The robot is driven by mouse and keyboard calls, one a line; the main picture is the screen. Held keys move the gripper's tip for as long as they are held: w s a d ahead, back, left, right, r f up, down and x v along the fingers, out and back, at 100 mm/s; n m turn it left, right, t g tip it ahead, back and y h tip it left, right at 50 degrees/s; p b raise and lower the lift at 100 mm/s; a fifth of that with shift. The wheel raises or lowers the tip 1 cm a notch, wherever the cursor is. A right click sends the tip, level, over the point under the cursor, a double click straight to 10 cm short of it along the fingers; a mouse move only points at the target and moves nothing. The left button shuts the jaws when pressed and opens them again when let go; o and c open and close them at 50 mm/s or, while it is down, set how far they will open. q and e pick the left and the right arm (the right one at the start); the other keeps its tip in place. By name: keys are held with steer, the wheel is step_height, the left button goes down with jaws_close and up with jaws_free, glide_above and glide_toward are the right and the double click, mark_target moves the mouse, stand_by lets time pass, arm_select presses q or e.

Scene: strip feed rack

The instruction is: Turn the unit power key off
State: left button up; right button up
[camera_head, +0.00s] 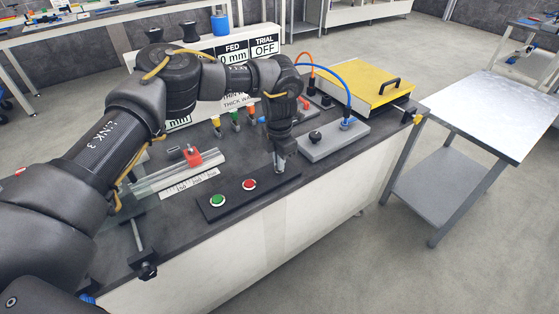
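A black control panel (224,201) lies along the front of the dark bench, with a green button (217,200) and a red button (249,185) on it. My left arm reaches in from the left over the bench. My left gripper (280,166) points down at the panel's right end, right of the red button. Its fingertips are at or just above the panel. The power key is not clearly visible; the gripper covers that end. The fingers look close together, but I cannot tell whether they hold anything. My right gripper is not in view.
A grey block (333,141) with a black knob and a blue cable stands right of the gripper. A yellow-topped box (365,82) is behind it. A clear guide with a red clamp (193,157) is left. Signs stand at the back. A metal side table (496,113) is right.

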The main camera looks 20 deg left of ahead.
arm_select(q)
steer(key=o, duration=0.4)
step_height(320, 180, up, 11)
steer(key=shift+s+f+b, duration=0.1)
steer(key=shift+b, duration=0.7)
